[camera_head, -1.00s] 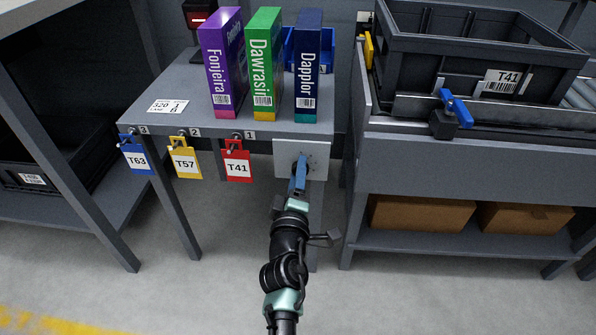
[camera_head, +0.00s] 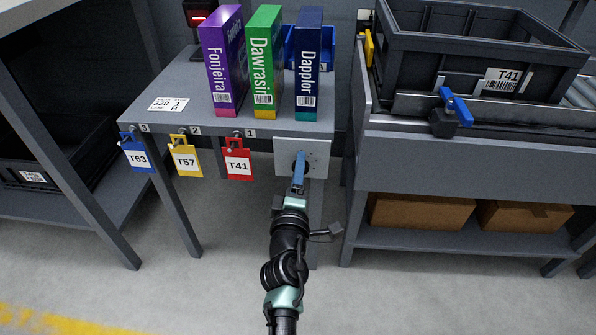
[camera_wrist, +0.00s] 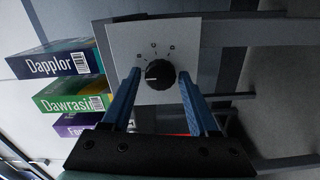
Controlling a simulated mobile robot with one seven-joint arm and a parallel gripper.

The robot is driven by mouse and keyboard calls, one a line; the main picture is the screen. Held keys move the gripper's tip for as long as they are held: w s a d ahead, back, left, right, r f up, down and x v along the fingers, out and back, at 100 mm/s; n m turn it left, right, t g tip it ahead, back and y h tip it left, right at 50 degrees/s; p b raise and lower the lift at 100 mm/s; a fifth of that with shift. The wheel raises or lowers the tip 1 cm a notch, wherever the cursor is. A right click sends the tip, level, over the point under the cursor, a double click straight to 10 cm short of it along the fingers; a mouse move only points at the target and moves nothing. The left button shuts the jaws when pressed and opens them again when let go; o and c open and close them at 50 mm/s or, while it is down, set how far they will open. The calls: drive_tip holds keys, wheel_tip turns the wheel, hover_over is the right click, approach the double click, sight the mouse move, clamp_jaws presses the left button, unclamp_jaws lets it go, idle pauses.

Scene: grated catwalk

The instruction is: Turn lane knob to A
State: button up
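The lane knob (camera_wrist: 159,73) is a round black dial on a pale square plate (camera_wrist: 130,42). In the wrist view its white mark points left, and small letters, too blurred to read surely, sit above it. In the head view the plate (camera_head: 318,160) is on the table's front right, with the knob mostly hidden behind the fingers. My gripper (camera_wrist: 160,77) is open. Its blue fingers lie on the left and right of the knob in the wrist view, with a gap on each side. In the head view my gripper (camera_head: 300,160) is in front of the plate.
Purple (camera_head: 222,70), green (camera_head: 264,65) and navy (camera_head: 308,70) boxes stand on the table. Red T41 (camera_head: 238,160), yellow T57 (camera_head: 185,158) and blue T63 (camera_head: 137,155) tags hang left of the plate. A conveyor with a black bin (camera_head: 440,65) stands right.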

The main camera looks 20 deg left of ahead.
drive_tip(key=shift+o, duration=0.7)
drive_tip(key=shift+s, duration=0.1)
drive_tip(key=p+v, duration=0.3)
drive_tip(key=v, duration=0.9)
drive_tip(key=shift+s, duration=0.4)
drive_tip(key=shift+d, duration=0.15)
